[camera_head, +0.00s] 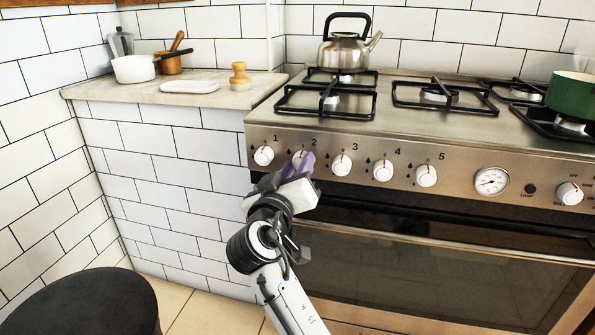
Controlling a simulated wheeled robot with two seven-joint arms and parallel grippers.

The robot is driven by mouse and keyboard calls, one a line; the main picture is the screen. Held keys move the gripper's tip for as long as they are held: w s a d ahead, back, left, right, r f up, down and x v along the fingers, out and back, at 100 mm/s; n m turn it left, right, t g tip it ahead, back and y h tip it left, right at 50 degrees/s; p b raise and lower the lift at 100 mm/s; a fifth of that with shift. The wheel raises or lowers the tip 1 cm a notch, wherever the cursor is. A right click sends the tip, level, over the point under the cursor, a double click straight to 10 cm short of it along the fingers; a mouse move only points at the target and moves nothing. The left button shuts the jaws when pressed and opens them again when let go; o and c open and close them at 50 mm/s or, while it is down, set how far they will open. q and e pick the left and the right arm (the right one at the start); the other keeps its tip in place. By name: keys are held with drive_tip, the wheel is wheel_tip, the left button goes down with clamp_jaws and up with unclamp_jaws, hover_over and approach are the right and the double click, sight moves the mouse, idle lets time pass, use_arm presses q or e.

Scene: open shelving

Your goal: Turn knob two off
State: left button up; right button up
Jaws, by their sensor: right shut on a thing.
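Knob two (297,157) is a round white knob with a red mark on the stove's steel front panel, under the number 2. My right gripper (304,165) is at knob two, with its purple fingers shut on it and covering its lower right part. The right arm comes up from the bottom of the view. Knob one (263,156) is just to the left, and knob three (341,165) is to the right; both are clear of the gripper. My left gripper is not in view.
More knobs, including knob four (383,170) and knob five (426,175), continue along the panel to a round gauge (491,181). The oven door (440,275) is below. A kettle (344,50) and a green pot (572,96) stand on the hob. A counter (230,97) is at left.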

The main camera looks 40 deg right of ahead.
idle(0.3)
drive_tip(key=o, duration=1.1)
use_arm(q)
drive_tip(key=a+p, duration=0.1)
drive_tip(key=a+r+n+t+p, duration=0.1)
drive_tip(key=p, duration=0.1)
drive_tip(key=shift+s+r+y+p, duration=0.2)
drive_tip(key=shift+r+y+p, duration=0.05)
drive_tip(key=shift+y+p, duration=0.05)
use_arm(e)
wheel_tip(320, 180, up, 10)
